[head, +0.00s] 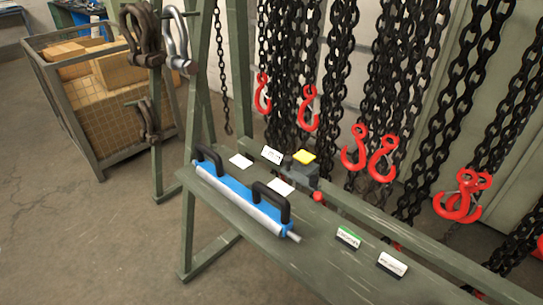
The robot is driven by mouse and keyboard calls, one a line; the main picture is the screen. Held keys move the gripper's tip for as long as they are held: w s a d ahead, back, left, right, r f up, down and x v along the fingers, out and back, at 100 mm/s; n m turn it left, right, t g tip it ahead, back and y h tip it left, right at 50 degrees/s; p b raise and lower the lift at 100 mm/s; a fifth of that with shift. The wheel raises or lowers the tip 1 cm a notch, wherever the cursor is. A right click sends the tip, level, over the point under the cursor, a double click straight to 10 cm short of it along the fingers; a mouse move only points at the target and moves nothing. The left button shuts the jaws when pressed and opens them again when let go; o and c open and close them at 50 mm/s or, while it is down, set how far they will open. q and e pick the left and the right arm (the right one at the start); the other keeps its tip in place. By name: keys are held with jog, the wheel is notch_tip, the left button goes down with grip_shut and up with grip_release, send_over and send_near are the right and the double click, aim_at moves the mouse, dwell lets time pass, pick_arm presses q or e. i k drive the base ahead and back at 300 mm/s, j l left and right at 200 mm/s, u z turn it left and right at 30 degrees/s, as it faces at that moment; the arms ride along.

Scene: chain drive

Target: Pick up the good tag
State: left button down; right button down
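Several small tags are on the green bench (280,248). One tag with a green top band (348,238) stands near the middle right of the bench. A white tag with a dark edge (392,264) stands to its right. Another white tag (272,155) is propped at the back, beside a dark grey device. The print on the tags is too small to read, so I cannot tell for sure which is the good tag. Neither of my grippers is in view.
A blue bar tool with black handles (237,193) lies along the bench's left part. Flat white cards (240,160) lie behind it. Black chains with red hooks (383,160) hang behind. A mesh crate (125,110) stands left.

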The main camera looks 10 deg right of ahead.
aim_at(349, 238)
jog(key=z, duration=1.1)
jog(key=l+z, duration=0.25)
jog(key=z, duration=0.15)
